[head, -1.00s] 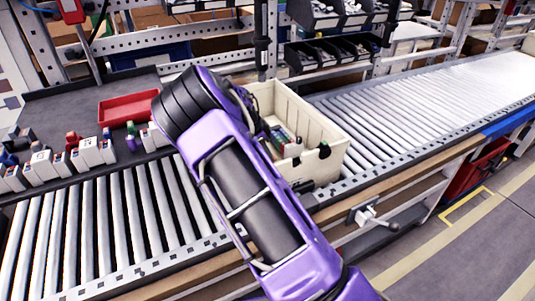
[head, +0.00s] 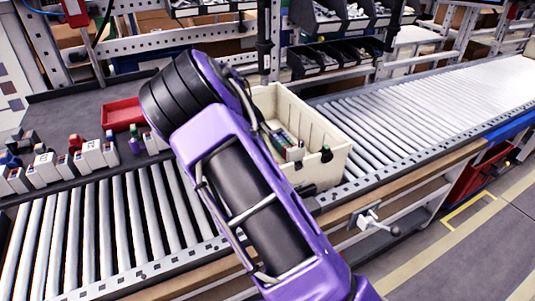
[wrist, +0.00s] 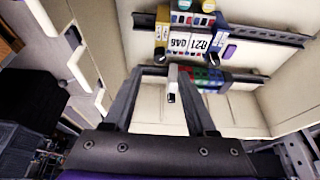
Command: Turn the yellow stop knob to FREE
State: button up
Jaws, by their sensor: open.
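I cannot make out a yellow stop knob in either view. My gripper (wrist: 172,78) is open in the wrist view, its two dark fingers reaching into the cream crate (wrist: 235,122). A narrow light-grey block with a dark end (wrist: 173,86) shows between the fingers; I cannot tell whether they touch it. Green and blue blocks (wrist: 208,77) sit on a rail just right of the fingers. In the head view my purple arm hides my gripper and part of the crate (head: 325,165).
A roller conveyor (head: 420,105) runs past the crate. A metal clamp with a handle (head: 370,217) juts from its near edge. A red tray (head: 120,114) and several white blocks (head: 92,155) lie on the left. Black bins (head: 330,55) stand behind.

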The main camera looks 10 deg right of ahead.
jog(key=w+v, duration=0.1)
jog(key=v, duration=0.9)
jog(key=shift+s+r, duration=0.2)
jog(key=shift+s, duration=0.25)
jog(key=shift+a, duration=0.1)
